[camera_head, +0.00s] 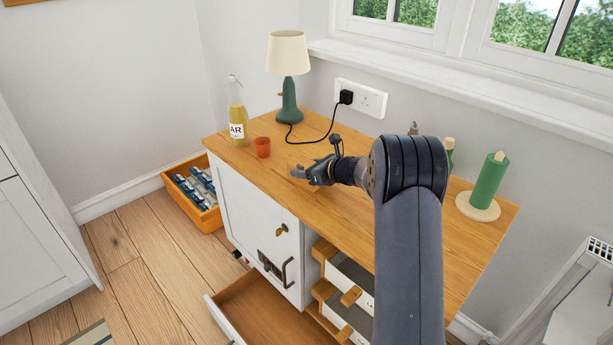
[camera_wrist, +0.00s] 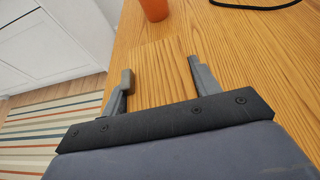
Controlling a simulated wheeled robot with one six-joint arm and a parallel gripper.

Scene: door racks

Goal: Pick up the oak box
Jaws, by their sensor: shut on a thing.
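The oak box (camera_wrist: 160,75) shows in the wrist view as a pale wood-grain block between my two fingers. Its colour is close to that of the worktop around it. My gripper (camera_wrist: 160,70) is shut on it, with one finger on each side. In the head view my gripper (camera_head: 306,173) is low over the worktop, right of the orange cup. I cannot make out the box there, and I cannot tell whether it touches the worktop.
The wooden worktop (camera_head: 240,157) holds an orange cup (camera_head: 262,147), a bottle (camera_head: 237,120), a lamp (camera_head: 288,75) with a black cord, and a green roll (camera_head: 489,180) on a stand. A drawer (camera_head: 262,310) stands open below. An orange crate (camera_head: 185,205) is on the floor.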

